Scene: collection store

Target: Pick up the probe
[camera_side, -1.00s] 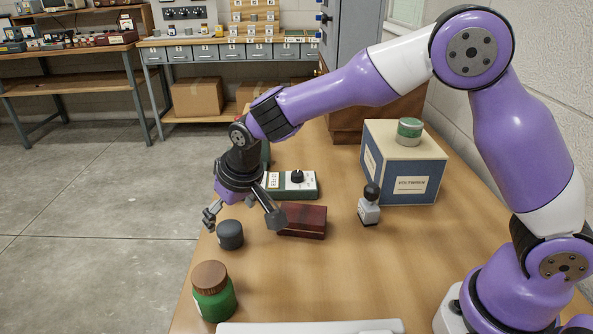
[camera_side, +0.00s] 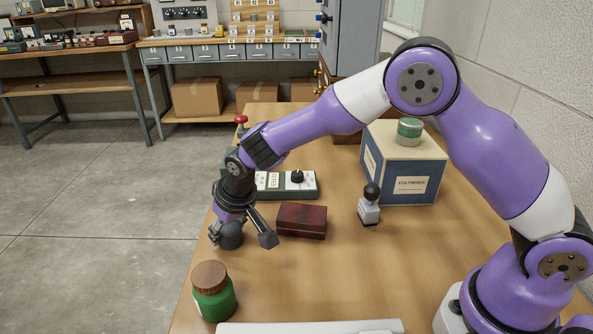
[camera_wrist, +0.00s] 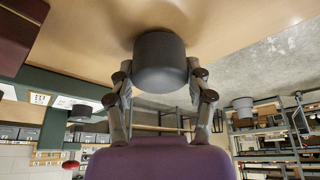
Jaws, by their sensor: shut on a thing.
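A short dark grey cylinder (camera_side: 232,239), the one thing that may be the probe, stands upright on the wooden table near its left edge. My gripper (camera_side: 228,233) is down at it, with the fingers shut on its sides. In the wrist view the cylinder (camera_wrist: 160,60) is between the two fingertips of my gripper (camera_wrist: 160,80), one on each side. It appears to be still on the table top; a gap beneath it cannot be made out.
A dark red box (camera_side: 302,221) lies just right of my gripper. A green jar with a brown lid (camera_side: 213,292) stands in front. A green-and-white instrument (camera_side: 299,187) lies behind. A small black-knobbed object (camera_side: 369,206) and a voltmeter box (camera_side: 416,178) are further right.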

